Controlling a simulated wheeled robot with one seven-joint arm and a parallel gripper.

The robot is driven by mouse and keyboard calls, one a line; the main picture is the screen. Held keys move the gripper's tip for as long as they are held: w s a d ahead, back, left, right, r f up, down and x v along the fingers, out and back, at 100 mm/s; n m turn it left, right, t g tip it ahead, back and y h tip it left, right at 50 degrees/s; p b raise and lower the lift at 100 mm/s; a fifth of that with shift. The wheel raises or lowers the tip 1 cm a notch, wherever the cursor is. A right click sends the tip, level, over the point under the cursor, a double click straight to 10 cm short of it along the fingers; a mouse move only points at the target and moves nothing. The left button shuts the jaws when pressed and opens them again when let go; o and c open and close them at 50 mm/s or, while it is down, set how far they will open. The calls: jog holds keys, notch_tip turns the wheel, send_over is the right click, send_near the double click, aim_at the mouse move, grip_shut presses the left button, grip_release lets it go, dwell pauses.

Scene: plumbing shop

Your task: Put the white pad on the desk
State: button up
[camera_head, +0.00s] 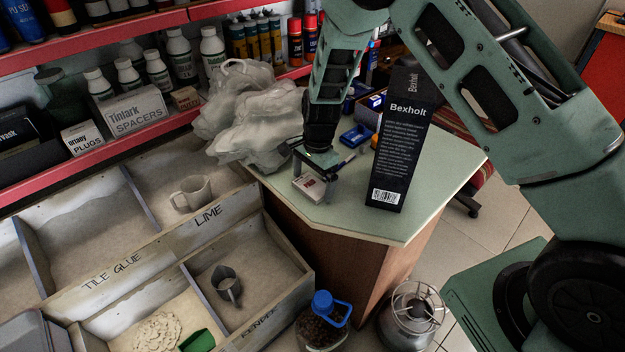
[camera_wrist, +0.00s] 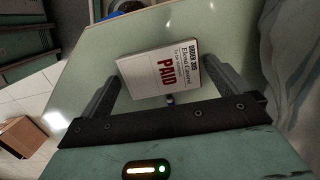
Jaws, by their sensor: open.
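The white pad (camera_head: 309,186) lies on the light green desk top (camera_head: 390,218), near its front left corner. My gripper (camera_head: 318,172) is directly over the pad in the head view. In the wrist view my gripper (camera_wrist: 165,85) is open, with one finger at each side of the pad and a visible gap on both sides. Whether the fingers touch the desk cannot be told.
A tall black Bexholt box (camera_head: 400,150) stands on the desk right of my gripper. A crumpled plastic bag (camera_head: 250,115) sits to the left. Blue items (camera_head: 355,136) lie behind. Wooden bins (camera_head: 150,250) stand at the left, and a blue-capped jar (camera_head: 322,322) is below the desk edge.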

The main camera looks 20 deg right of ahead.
aim_at(316, 182)
notch_tip(316, 182, up, 11)
jog(key=d, duration=0.1)
jog(key=s+a+r+n, duration=0.6)
jog(key=s+r, duration=0.1)
jog(key=s, duration=0.1)
jog(key=s+r+n, duration=0.2)
jog(key=s+n, duration=0.5)
jog(key=s, duration=0.5)
jog(key=s+a+r+n, duration=0.1)
jog(key=s+r+n, duration=0.2)
jog(key=s+n, duration=0.5)
jog(key=s, duration=0.4)
jog(key=shift+t+h+b, duration=0.3)
jog(key=shift+a+r, duration=0.1)
jog(key=shift+r+p, duration=0.95)
jog(key=shift+p, duration=0.05)
